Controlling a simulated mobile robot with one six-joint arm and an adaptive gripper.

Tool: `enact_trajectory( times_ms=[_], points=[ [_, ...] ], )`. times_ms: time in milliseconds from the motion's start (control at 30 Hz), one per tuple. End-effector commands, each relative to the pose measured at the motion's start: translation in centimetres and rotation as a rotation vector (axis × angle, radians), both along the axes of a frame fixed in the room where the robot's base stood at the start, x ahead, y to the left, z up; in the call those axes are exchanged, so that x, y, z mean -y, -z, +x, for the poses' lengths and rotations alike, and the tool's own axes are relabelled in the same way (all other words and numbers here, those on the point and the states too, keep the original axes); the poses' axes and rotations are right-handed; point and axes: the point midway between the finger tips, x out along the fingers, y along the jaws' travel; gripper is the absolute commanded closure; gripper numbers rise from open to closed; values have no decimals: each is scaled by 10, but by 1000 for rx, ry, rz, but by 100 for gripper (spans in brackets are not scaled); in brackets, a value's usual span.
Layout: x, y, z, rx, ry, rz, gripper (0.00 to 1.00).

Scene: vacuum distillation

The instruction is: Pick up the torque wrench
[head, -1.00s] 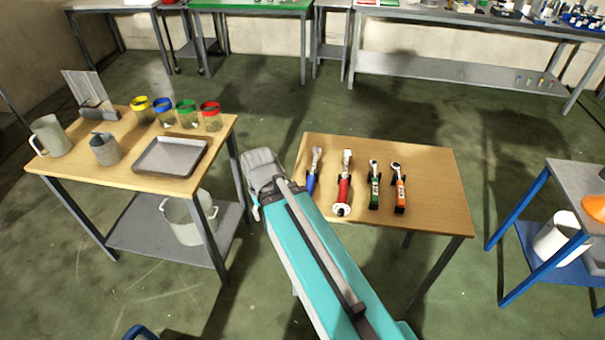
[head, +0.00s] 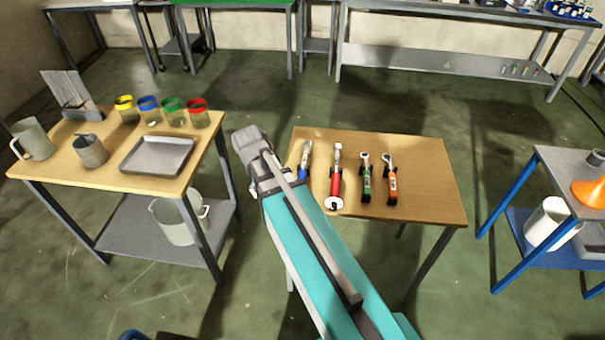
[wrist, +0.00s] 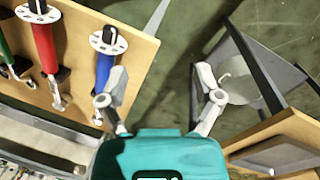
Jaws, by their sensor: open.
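Four hand tools lie side by side on the wooden table to the right of my arm: a blue-handled one (head: 305,156), a red-handled one (head: 336,181), a green-handled one (head: 367,185) and an orange-handled one (head: 390,184). I cannot tell for certain which is the torque wrench. In the wrist view, the blue handle (wrist: 105,68) and the red handle (wrist: 44,48) end in pale discs with holes. My gripper (wrist: 160,75) is open and empty, its left finger beside the blue-handled tool. In the head view, my arm hides the fingers.
The tool table (head: 430,180) has bare wood to the right of the tools. A left table holds a metal tray (head: 157,157), a jug (head: 33,140) and several colour-rimmed jars. A pot (head: 178,222) sits on its lower shelf. A blue-framed table (head: 510,215) stands right.

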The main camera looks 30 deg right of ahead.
Motion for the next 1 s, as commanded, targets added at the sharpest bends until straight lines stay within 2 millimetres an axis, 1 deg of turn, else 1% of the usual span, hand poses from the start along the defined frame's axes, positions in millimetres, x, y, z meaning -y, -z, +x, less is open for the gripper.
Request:
enact_trajectory(
  times_ms=[33,100,300,400,500,600,1000],
  points=[
    [9,4,23,-13,35,-36,17],
    [23,5,43,-35,93,-92,17],
    [63,3,95,-84,264,-265,17],
    [79,1,114,-98,335,-339,17],
    [90,-2,127,-106,387,-392,17],
    [97,-4,133,-109,419,-425,17],
    [98,-5,133,-110,430,-438,17]
  ],
)
